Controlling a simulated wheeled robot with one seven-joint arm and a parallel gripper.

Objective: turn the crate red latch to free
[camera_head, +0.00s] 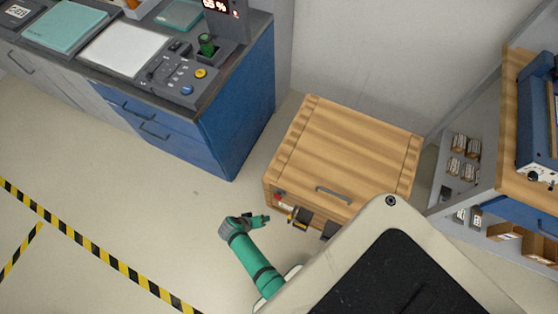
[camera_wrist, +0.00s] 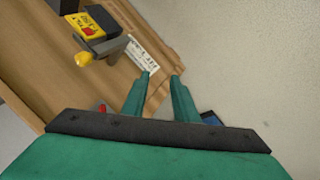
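The wooden crate (camera_head: 345,150) stands on the floor, with a grey handle on its lid. A small red part (camera_head: 279,196), which looks like the red latch, is at the left end of its front face. In the wrist view a red tip (camera_wrist: 101,108) shows just above my gripper's dark body, mostly hidden.
Black brackets (camera_head: 303,217) stick out from the crate front. A blue cabinet (camera_head: 235,105) stands behind left, shelves (camera_head: 465,165) on the right. The floor left of my arm is clear, with yellow-black tape (camera_head: 95,255). My own body hides the lower right.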

